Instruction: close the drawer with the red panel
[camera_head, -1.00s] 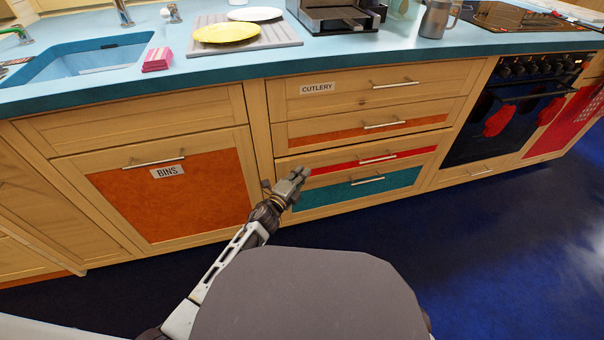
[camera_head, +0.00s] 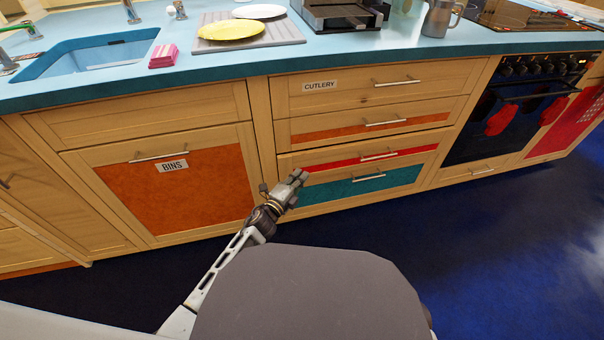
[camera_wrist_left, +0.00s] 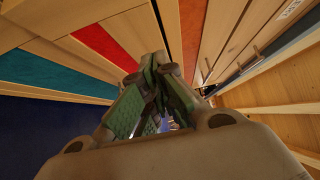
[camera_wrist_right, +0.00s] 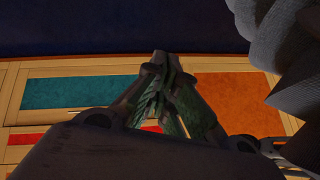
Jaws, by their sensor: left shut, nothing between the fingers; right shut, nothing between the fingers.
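The drawer with the red panel (camera_head: 338,163) is the third one down in the middle stack, with a bar handle on its front. A thin dark line runs along its top edge; I cannot tell surely how far it stands out. My left gripper (camera_head: 302,176) is shut and empty, in front of the left end of the red and teal fronts. The left wrist view shows its closed fingers (camera_wrist_left: 155,95), with the red panel (camera_wrist_left: 103,45) beyond to the left. My right gripper (camera_wrist_right: 167,85) is shut and empty, seen only in its wrist view; a red strip (camera_wrist_right: 27,139) shows there.
The drawer with the teal panel (camera_head: 350,190) is below, one with an orange panel (camera_head: 340,133) above, and the cutlery drawer (camera_head: 350,90) on top. The bins front (camera_head: 165,200) is left, the oven (camera_head: 510,120) right. Blue floor (camera_head: 500,240) is clear at right.

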